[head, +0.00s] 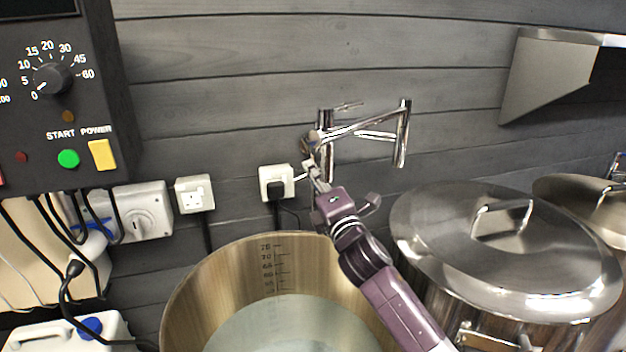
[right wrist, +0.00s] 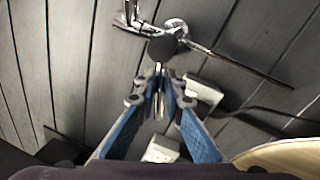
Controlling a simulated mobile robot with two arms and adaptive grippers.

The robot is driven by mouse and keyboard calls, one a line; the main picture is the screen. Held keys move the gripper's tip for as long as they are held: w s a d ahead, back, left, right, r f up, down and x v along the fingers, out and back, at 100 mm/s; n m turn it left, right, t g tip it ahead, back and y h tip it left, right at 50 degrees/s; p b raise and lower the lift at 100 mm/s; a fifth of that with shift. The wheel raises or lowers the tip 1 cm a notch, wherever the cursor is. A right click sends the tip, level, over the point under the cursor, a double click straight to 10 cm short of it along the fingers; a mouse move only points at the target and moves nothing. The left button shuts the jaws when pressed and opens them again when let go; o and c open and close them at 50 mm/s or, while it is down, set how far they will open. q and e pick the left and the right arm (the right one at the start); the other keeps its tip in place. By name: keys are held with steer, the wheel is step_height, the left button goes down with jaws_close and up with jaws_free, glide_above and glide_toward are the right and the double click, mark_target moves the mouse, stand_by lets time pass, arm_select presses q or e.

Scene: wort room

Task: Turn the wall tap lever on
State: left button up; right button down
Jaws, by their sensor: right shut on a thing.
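The chrome wall tap (head: 402,140) is mounted on the grey plank wall, with jointed arms and a downward spout at its right end. Its base also shows at the top of the right wrist view (right wrist: 175,27). My right gripper (head: 312,162) has come up from below to the left end of the tap. In the right wrist view its blue fingers (right wrist: 160,72) are close together at the tap lever (right wrist: 160,46), shut on it. The fingertips hide part of the lever, so its exact angle is hard to tell. My left gripper is not in view.
A large open pot (head: 190,300) with liquid stands below the tap. A lidded steel pot (head: 440,235) is to the right of my arm. A plugged socket (head: 276,183) is just left of the gripper. A control box (head: 60,110) hangs at left, a steel hood (head: 550,75) upper right.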

steer(key=shift+a+r+m, duration=0.1)
steer(key=shift+r+m, duration=0.1)
steer(key=shift+m, duration=0.5)
steer(key=c, duration=2)
jaws_free()
steer(key=v, duration=1.2)
steer(key=shift+s+a, duration=0.1)
